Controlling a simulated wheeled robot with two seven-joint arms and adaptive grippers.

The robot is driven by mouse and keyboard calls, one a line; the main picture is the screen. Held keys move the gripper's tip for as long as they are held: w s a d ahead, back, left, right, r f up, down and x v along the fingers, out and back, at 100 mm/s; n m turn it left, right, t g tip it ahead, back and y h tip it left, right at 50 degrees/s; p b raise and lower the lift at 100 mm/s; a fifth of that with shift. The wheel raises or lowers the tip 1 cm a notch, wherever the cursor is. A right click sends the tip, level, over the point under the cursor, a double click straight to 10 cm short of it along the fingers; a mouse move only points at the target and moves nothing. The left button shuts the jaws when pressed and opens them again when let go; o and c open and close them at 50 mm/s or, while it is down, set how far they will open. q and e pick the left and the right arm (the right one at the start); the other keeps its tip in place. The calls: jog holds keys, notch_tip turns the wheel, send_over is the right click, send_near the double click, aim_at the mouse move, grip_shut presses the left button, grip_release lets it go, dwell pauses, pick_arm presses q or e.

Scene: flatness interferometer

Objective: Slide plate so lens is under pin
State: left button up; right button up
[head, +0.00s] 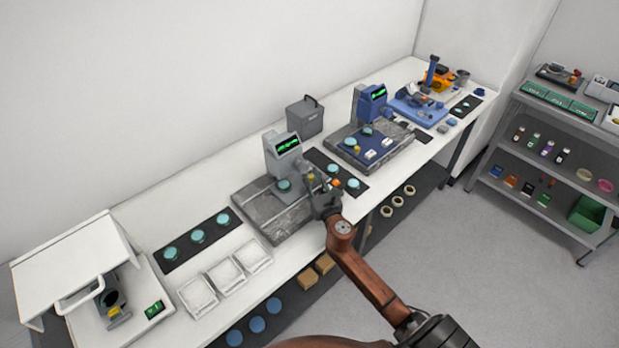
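A grey gauge (281,150) with a green display stands on a grey stone base (262,222). A pale teal lens (284,185) sits below its head, on what looks like a grey plate; the pin is too small to make out. My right gripper (314,184) is at the right edge of this base, just right of the lens, beside small orange and yellow parts. Its fingers are dark and small; I cannot tell whether they are open or touch the plate. My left gripper is not in view.
Right of it, a blue gauge (370,103) stands on another stone base with a blue plate (372,158) and lens. A dark mat (346,186) with lenses lies between the bases. White trays (226,274) and a lens mat (178,262) lie left.

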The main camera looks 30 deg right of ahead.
jog(key=o, duration=0.3)
jog(key=shift+d, duration=0.15)
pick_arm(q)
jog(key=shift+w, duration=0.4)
pick_arm(e)
jog(key=shift+o, duration=0.2)
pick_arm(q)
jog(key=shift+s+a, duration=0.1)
pick_arm(e)
jog(key=shift+s, duration=0.15)
jog(key=v, duration=1.1)
jog(key=shift+s+a, duration=0.2)
jog(key=shift+s, duration=0.15)
jog(key=shift+f, duration=0.1)
